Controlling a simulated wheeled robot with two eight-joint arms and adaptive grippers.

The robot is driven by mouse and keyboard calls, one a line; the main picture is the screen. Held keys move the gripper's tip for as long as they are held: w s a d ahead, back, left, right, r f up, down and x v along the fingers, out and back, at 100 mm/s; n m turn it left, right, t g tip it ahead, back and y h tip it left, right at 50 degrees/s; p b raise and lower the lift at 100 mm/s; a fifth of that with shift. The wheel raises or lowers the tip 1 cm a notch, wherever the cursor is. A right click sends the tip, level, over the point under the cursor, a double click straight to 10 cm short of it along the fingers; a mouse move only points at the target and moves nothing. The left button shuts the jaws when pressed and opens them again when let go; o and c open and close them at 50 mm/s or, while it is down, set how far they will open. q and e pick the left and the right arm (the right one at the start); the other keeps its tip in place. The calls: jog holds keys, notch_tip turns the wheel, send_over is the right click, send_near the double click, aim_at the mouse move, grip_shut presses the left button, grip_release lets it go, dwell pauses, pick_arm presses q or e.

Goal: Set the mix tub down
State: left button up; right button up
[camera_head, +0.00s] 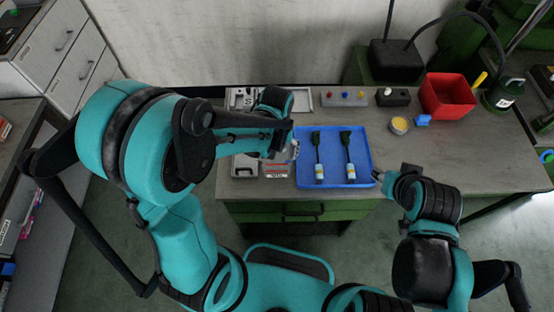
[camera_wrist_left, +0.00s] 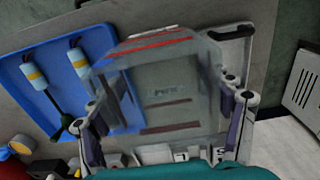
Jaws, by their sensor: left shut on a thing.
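The mix tub (camera_wrist_left: 165,88) is a clear, see-through box with a red line near one edge. It fills the middle of the left wrist view, between the two fingers of my left gripper (camera_wrist_left: 162,118), which is shut on it. In the head view my left gripper (camera_head: 289,150) is at the left edge of the blue tray, and the tub (camera_head: 277,169) shows faintly just below it. Whether the tub touches the table cannot be told. My right gripper (camera_head: 384,177) is by the tray's right edge; its fingers are too small to read.
A grey metal tray (camera_head: 243,168) lies left of the tub. A red bin (camera_head: 447,97), a yellow-filled cup (camera_head: 400,125) and a small blue block (camera_head: 422,120) stand at right.

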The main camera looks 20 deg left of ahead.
aim_at(277, 156)
pick_arm(q)
notch_tip(277, 156, down, 4)
jog(key=shift+r+b, duration=0.25)
jog(key=shift+b, duration=0.4)
jog(key=shift+f, duration=0.15)
jog(key=o, duration=1.2)
jog(key=shift+c, duration=0.2)
